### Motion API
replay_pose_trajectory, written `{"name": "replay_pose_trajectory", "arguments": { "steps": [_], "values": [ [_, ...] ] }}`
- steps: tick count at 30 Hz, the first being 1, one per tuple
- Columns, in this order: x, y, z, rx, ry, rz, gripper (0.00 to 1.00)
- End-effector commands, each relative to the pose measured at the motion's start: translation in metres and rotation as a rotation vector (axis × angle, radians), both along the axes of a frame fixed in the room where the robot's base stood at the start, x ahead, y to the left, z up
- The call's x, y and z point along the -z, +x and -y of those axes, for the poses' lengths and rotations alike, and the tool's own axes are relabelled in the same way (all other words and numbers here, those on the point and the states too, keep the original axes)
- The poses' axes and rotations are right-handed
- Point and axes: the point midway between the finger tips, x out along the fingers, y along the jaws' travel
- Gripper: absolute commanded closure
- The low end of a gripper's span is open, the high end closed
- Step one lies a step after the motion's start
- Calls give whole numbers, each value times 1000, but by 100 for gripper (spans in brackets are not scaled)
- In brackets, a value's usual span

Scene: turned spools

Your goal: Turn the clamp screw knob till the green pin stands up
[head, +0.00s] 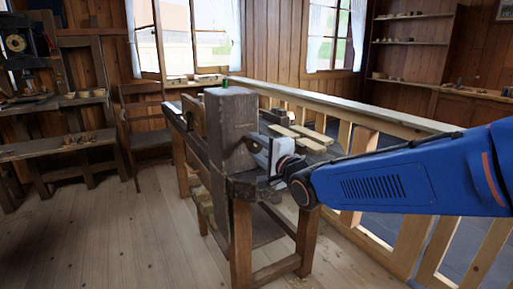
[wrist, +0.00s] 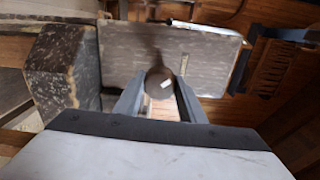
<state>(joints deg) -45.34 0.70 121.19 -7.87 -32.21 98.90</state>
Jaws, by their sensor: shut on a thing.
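A tall grey-brown wooden block (head: 230,120) stands at the near end of the workbench. The green pin (head: 225,83) shows as a small upright stub at the block's top. In the wrist view the dark round clamp screw knob (wrist: 160,80), with a small white mark, sits between the two fingers of my gripper (wrist: 160,98). My gripper is shut on the knob from the right side of the block. In the head view the gripper (head: 256,146) largely hides the knob. The green pin cannot be made out in the wrist view.
Pale wooden slats (head: 297,135) lie on the bench (head: 320,152) behind my gripper. A wooden railing (head: 350,115) runs close along the right, below my arm. Shelves with small items (head: 75,140) stand at left. The floor (head: 100,225) at front left is clear.

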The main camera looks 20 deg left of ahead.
Motion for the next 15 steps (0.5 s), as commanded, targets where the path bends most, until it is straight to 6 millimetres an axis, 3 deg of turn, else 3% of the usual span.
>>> {"name": "replay_pose_trajectory", "arguments": {
  "steps": [15],
  "values": [
    [4, 0, 1, 2, 245, -296, 86]
  ]
}}
